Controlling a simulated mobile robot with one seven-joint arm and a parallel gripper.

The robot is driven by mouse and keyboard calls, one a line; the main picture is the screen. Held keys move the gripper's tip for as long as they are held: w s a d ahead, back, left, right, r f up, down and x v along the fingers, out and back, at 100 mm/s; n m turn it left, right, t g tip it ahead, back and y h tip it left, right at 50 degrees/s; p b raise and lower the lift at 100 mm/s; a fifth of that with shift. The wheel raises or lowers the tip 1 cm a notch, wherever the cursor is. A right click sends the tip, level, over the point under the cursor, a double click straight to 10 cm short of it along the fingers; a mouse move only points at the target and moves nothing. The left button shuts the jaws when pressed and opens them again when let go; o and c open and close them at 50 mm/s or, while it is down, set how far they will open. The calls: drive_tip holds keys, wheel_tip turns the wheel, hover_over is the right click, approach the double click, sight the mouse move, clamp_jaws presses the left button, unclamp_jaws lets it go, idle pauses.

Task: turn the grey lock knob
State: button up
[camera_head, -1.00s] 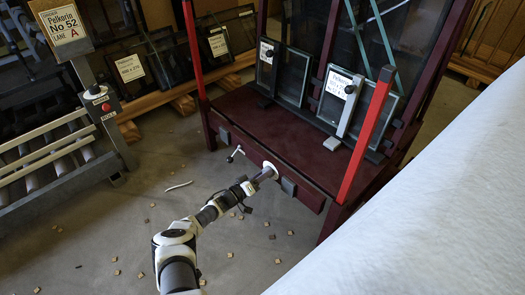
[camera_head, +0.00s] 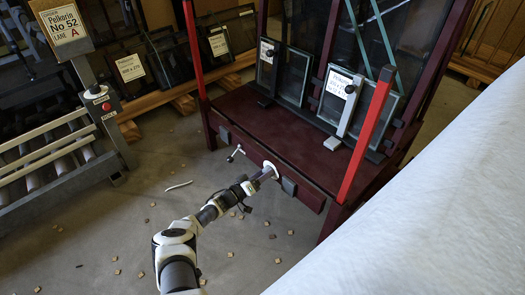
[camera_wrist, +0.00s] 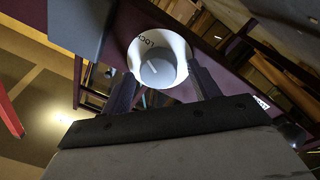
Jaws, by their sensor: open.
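The grey lock knob (camera_wrist: 157,72) is round, with a pale line across its face. It sits in front of a white round plate (camera_wrist: 172,49) with dark lettering that seems to read LOCK. My gripper (camera_wrist: 162,82) is open in the wrist view, with one dark finger on each side of the knob. I cannot tell whether either finger touches it. In the head view my gripper (camera_head: 265,176) reaches the front beam of the dark red frame, at the white plate (camera_head: 271,167). The knob itself is hidden there behind my gripper.
A crank handle (camera_head: 236,153) sticks out of the frame's front beam (camera_head: 300,190) left of my gripper. A grey block (camera_head: 289,186) is close on the right. A bright red post (camera_head: 366,135) rises further right. Small wooden bits lie on the floor.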

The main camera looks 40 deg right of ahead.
drive_tip(key=a+p, duration=0.3)
drive_tip(key=a, duration=1)
drive_tip(key=shift+s+a+f+p, duration=0.3)
drive_tip(key=shift+a+f, duration=0.1)
